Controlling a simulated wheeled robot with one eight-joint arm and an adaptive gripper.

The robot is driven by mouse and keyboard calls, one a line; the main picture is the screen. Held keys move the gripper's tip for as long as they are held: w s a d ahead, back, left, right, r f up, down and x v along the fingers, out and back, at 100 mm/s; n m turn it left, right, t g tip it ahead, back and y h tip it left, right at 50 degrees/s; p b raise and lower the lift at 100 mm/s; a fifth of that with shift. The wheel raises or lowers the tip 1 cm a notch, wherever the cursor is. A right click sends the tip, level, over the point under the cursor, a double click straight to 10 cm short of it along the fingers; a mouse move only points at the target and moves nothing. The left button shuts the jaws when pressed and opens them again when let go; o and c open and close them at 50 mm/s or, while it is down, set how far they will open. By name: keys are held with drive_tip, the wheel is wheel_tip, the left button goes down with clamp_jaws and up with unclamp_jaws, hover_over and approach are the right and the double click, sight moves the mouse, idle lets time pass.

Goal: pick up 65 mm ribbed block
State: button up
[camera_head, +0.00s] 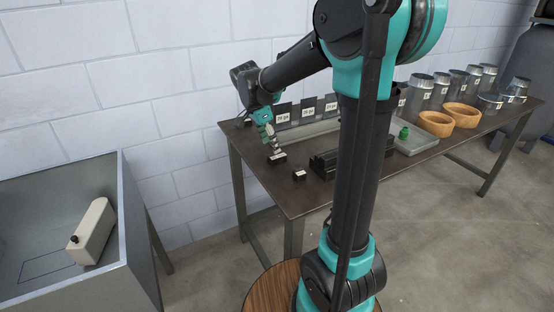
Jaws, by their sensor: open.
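A workbench (268,189) stands against the wall, partly hidden behind my arm. My gripper (274,150) points down near its left end, open, just above a small dark block with a light top (278,159). I cannot tell whether the fingertips touch this block. A smaller dark block with a light top (299,175) lies to the right and nearer the front edge, apart from my gripper. The ribs and sizes are too small to read, so I cannot tell which block is the 65 mm one.
A dark slotted holder (324,164) sits right of the blocks. Labelled dark plates (308,108) stand behind. Beyond my arm are a grey tray (414,144) with a green item, wooden rings (435,124) and several metal ducts (440,90). A metal bin (122,220) with a beige object (93,232) stands left.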

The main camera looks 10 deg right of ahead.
sight(276, 155)
drive_tip(key=shift+d+x, duration=0.2)
drive_tip(key=shift+x, duration=3)
drive_tip(key=shift+c, duration=0.6)
drive_tip(key=shift+r, duration=0.1)
clamp_jaws()
